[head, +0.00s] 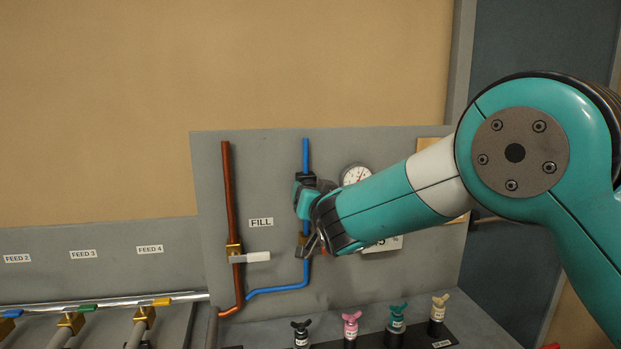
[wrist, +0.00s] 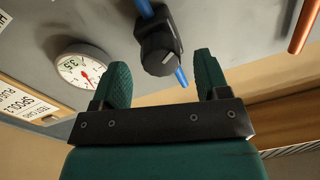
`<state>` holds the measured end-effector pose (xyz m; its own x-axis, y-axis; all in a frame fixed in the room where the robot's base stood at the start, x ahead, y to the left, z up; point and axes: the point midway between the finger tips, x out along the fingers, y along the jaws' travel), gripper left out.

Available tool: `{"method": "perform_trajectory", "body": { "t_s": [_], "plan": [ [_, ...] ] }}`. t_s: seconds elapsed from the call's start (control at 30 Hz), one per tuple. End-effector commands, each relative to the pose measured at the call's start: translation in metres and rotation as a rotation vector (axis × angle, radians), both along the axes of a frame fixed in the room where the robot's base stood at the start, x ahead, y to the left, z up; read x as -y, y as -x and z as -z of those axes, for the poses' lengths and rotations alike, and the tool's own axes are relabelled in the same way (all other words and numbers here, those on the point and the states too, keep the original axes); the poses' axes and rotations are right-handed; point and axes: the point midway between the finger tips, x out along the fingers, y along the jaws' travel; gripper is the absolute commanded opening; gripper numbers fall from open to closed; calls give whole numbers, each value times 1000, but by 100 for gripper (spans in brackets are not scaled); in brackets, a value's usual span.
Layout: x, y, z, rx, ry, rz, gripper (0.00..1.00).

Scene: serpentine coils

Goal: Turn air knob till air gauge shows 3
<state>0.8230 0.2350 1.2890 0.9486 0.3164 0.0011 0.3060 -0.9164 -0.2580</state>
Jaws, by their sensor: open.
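The air knob is a black round knob (wrist: 158,54) with a pale line across its face, mounted on the blue pipe (wrist: 182,77). In the head view my gripper mostly hides it. The round white gauge (head: 355,174) has a red needle and is partly behind my arm. It also shows in the wrist view (wrist: 72,71), turned by the camera, with a reading too small to tell. My gripper (head: 305,213) is open in front of the blue pipe. In the wrist view its two green fingers (wrist: 162,80) are apart, with the knob just beyond the gap, not visibly gripped.
A copper pipe (head: 228,190) with a white-handled valve (head: 250,257) stands left, below a FILL label (head: 261,222). A paper sign (wrist: 28,103) is beside the gauge. Feed pipes (head: 100,304) run at lower left.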

Motion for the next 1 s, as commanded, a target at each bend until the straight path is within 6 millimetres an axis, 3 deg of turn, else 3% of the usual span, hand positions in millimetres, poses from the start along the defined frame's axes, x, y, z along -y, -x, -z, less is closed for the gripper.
{"method": "perform_trajectory", "body": {
  "t_s": [0.2, 0.57, 0.77, 1.0],
  "plan": [
    [-7, -22, -1, -1, 0, 1, 68],
    [-9, -26, 1, -1, 0, 0, 68],
    [-9, -26, 0, -1, 0, 0, 23],
    [-9, -26, 1, 3, 13, 0, 19]
  ]
}}
